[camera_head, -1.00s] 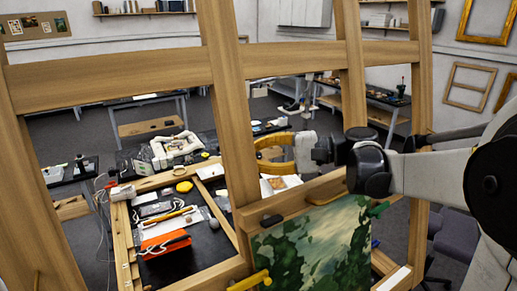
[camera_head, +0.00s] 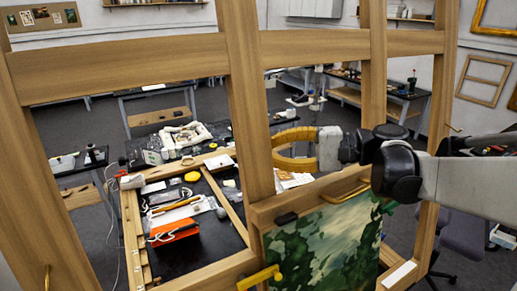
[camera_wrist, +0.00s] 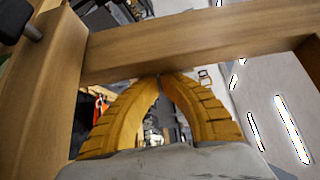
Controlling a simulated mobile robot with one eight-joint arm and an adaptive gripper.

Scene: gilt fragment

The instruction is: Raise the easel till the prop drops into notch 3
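The wooden easel (camera_head: 247,110) fills the front of the head view, with tall uprights and a crossbar (camera_head: 120,72). A second yellow handle (camera_head: 258,278) shows at the painting's lower left. My gripper (camera_head: 276,150) is just right of the middle upright, above the painting. Its yellow fingers meet at the tips in the wrist view (camera_wrist: 159,76), beside a wooden bar (camera_wrist: 190,42). Nothing shows between them; contact with the wood is unclear. I cannot make out the prop or notches.
Behind the easel, a dark worktable (camera_head: 190,262) holds a wooden frame, an orange box (camera_head: 174,231) and small tools. More benches stand farther back. A dark chair (camera_head: 462,235) is at the right, below my arm. Grey floor shows between the benches.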

